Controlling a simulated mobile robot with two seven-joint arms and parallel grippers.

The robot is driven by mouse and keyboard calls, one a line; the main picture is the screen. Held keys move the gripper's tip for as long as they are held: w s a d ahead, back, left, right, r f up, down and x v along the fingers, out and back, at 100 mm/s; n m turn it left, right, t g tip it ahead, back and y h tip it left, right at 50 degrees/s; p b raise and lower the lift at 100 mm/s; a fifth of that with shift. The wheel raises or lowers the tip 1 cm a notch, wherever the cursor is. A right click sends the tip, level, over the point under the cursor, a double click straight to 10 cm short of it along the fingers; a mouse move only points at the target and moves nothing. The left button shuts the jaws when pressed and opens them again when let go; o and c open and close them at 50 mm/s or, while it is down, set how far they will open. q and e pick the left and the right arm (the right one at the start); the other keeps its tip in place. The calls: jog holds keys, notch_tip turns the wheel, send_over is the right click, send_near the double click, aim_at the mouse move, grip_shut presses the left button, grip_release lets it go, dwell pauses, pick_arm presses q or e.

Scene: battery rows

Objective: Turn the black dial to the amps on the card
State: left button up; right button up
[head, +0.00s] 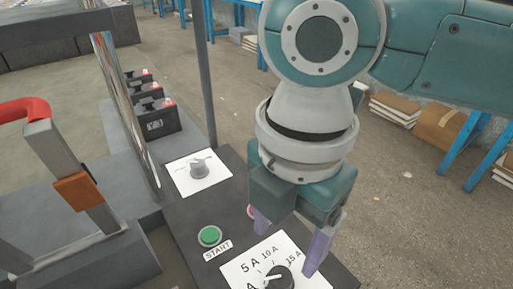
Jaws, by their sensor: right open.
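The black dial (284,276) sits on a white scale plate (234,271) at the bottom edge of the head view, partly cut off. The plate reads 5 A, 10 A and 15 A, with a further label ending in A at lower left. The dial's white mark points left, near 5 A or the label below it; I cannot tell exactly. My right gripper (285,250) is open above the dial, one finger to each side in the picture; contact cannot be told. My left gripper is out of view. I cannot make out a separate card showing an amps value.
A green START button (209,236) and a grey knob (199,169) on a white plate share the dark panel. A red part shows behind my right gripper's left finger. A red-handled frame (45,130) stands left.

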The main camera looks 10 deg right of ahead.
aim_at(280, 276)
jog(key=shift+w+d+f, duration=0.2)
jog(key=shift+d+f, duration=0.05)
jog(key=shift+f, duration=0.15)
jog(key=shift+w+d+f, duration=0.2)
jog(key=shift+f, duration=0.2)
jog(key=f, duration=0.2)
jog(key=f+b, duration=0.1)
jog(key=f, duration=0.2)
jog(key=f+b, duration=0.1)
jog(key=f, duration=0.2)
jog(key=shift+s+a+f, duration=0.15)
jog(key=shift+s+a, duration=0.1)
jog(key=shift+a, duration=0.05)
jog(key=shift+f, duration=0.35)
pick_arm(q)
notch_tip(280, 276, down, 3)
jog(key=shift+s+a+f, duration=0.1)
pick_arm(e)
jog(key=shift+c, duration=0.3)
jog(key=shift+d, duration=0.1)
jog(key=c, duration=0.3)
grip_shut()
